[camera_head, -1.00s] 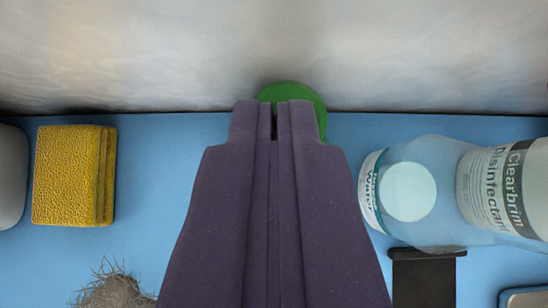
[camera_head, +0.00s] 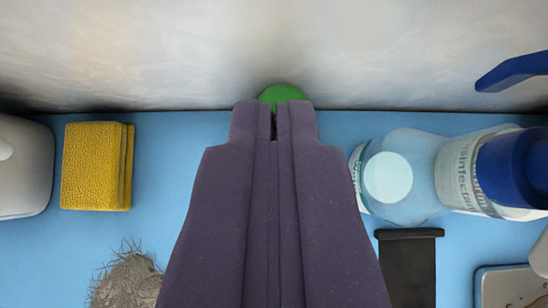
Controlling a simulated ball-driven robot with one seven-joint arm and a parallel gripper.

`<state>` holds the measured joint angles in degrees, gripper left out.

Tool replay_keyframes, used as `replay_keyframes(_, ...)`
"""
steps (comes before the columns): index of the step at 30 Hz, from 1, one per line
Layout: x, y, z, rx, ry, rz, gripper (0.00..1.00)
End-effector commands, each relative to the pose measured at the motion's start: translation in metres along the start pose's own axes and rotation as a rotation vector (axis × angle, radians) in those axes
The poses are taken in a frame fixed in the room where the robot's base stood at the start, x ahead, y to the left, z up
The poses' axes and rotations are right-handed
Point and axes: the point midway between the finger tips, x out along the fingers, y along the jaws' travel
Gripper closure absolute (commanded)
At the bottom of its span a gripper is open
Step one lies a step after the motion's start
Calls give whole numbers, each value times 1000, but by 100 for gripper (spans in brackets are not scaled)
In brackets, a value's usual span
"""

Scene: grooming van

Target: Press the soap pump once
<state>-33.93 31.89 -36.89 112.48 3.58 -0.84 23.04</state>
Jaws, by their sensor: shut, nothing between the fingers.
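My gripper (camera_head: 274,105) is shut and empty, pointing away from the camera over the blue surface. A round green thing (camera_head: 281,93) shows just past my fingertips, near the back wall. Most of it is hidden behind my fingers. I cannot tell whether it is the soap pump, or whether my fingertips touch it. No pump nozzle shows clearly on it.
A yellow sponge (camera_head: 92,165) and a white container (camera_head: 24,166) stand at left, with a hair clump (camera_head: 125,280) nearer. A clear bottle (camera_head: 405,205), a blue-topped disinfectant bottle (camera_head: 462,172) and a black object (camera_head: 408,270) are at right. The metal wall (camera_head: 400,60) closes the back.

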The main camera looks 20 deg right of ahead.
Motion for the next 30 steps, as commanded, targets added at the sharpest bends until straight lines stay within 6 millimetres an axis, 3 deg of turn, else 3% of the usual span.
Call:
replay_keyframes(1, -17, -3, -2, -3, -1, -6, 100)
replay_keyframes(6, -53, -3, -1, -3, -1, -5, 100)
replay_keyframes(12, -79, -2, 0, -1, 0, -3, 100)
replay_keyframes(30, -84, -1, 1, 0, 0, -2, 100)
